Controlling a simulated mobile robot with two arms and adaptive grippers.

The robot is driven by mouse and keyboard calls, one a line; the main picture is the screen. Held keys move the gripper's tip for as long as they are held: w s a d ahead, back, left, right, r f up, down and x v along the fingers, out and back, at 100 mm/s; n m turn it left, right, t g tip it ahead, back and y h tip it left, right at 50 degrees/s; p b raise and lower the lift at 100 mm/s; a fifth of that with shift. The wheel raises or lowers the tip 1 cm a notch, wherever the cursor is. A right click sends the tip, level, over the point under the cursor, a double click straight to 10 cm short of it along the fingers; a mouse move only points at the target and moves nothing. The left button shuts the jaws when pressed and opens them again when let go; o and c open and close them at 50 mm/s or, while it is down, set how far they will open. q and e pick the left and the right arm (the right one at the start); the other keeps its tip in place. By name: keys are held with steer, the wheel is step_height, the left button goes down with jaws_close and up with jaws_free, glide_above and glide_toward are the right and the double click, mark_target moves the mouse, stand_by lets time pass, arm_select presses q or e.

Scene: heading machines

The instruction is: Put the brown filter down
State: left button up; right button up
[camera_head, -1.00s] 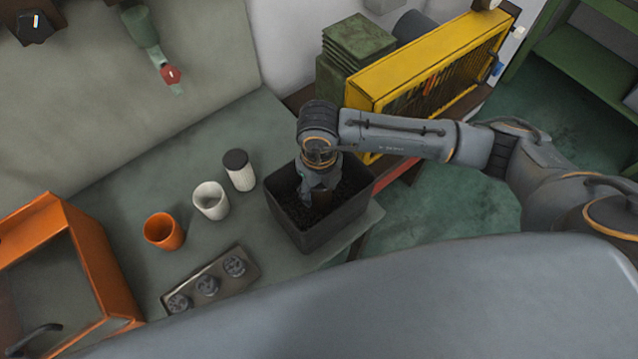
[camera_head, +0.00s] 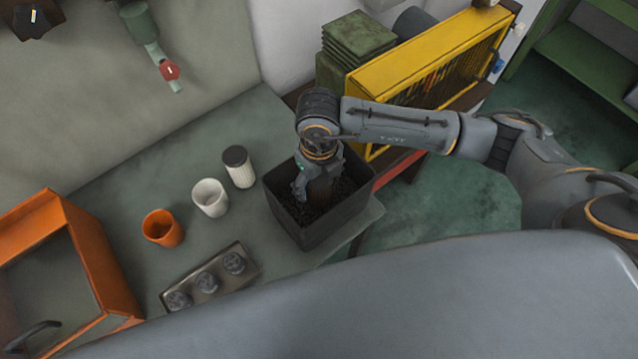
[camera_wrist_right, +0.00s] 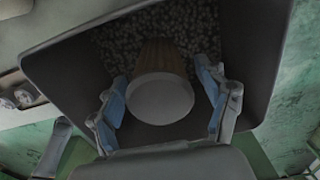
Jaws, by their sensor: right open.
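The brown filter (camera_wrist_right: 160,62) is inside the dark bin in the right wrist view, its pale round end facing the camera and its pleated brown side behind. It sits between the two fingers of my right gripper (camera_wrist_right: 168,110), which is open with a gap on each side of the filter. In the head view my right gripper (camera_head: 318,190) reaches down into the dark bin (camera_head: 322,232), and a little of the brown filter (camera_head: 322,192) shows beside its fingers. Dark granules cover the bin's bottom. My left gripper is not in view.
A white filter with a dark cap (camera_head: 239,168), a white cup (camera_head: 210,198) and an orange cup (camera_head: 163,229) stand left of the bin. A tray (camera_head: 243,288) with dark round parts lies in front. An orange box (camera_head: 95,250) is at left, a yellow rack (camera_head: 430,55) behind.

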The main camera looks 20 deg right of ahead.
step_height(320, 180, up, 9)
steer(key=b, duration=0.3)
steer(key=shift+r, duration=0.7)
